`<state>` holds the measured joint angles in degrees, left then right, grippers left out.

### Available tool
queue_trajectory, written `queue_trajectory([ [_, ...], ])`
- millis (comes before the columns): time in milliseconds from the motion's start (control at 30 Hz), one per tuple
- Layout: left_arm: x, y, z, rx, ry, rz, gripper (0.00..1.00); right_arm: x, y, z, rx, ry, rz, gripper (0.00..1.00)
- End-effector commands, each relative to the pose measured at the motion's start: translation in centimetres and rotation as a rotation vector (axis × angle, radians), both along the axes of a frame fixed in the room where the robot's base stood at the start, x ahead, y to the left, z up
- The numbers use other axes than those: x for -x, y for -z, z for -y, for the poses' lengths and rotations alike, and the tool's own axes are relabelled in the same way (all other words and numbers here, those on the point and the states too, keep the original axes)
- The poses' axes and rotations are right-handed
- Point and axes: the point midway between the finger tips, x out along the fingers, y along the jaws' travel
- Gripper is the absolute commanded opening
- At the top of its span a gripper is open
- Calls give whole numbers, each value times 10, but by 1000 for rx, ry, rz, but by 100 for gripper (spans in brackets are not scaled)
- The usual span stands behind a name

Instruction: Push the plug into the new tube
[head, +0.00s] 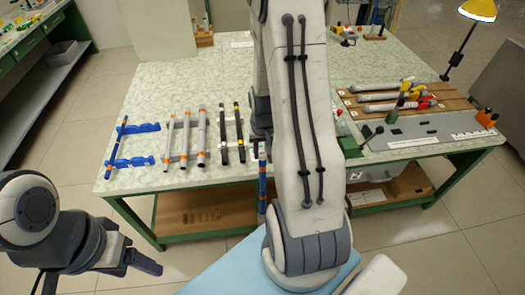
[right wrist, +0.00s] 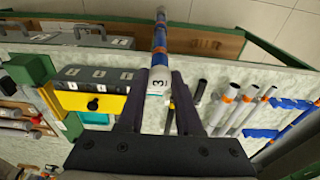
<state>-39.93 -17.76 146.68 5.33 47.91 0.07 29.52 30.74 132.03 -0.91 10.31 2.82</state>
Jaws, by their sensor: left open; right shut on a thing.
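My right gripper (right wrist: 160,84) is shut on a blue tube (right wrist: 160,42) with orange bands and a white end marked 3. In the head view this tube (head: 262,180) stands upright beside my right arm, at the table's front edge. The right gripper itself is hidden behind that arm in the head view. My left gripper (head: 148,264) is open and empty at the lower left, off the table. I cannot tell which thing is the plug, or whether one sits in the held tube's end.
Grey tubes (head: 186,137) with orange bands lie left on the table (head: 150,88), beside blue holders (head: 133,162). Black tubes (head: 240,132) lie right of them. A wooden board (head: 352,104) holds several grey tools at right. A yellow block (right wrist: 72,101) with a black knob shows in the wrist view.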

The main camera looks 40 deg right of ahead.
Motion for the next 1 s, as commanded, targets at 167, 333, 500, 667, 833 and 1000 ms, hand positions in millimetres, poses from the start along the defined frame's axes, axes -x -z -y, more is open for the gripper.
queue_trajectory([
  [167, 0, 0, 0, 0, 0, 0, 67, 0, 0, 0, 0, 0, 0, 64],
  [333, 0, 0, 0, 0, 0, 0, 67, 0, 0, 0, 1, 0, 1, 64],
  [500, 0, 0, 0, 0, 0, 0, 67, 0, -6, 0, 2, 0, 3, 64],
  [667, 0, 2, 0, 0, 0, 0, 67, 1, -28, -1, 4, 0, 6, 64],
  [833, 0, 3, 0, 0, 0, 0, 67, 5, -63, -3, 4, 0, 7, 64],
  [1000, 0, 4, 0, 0, 0, 0, 67, 9, -96, -5, 4, 0, 6, 64],
])
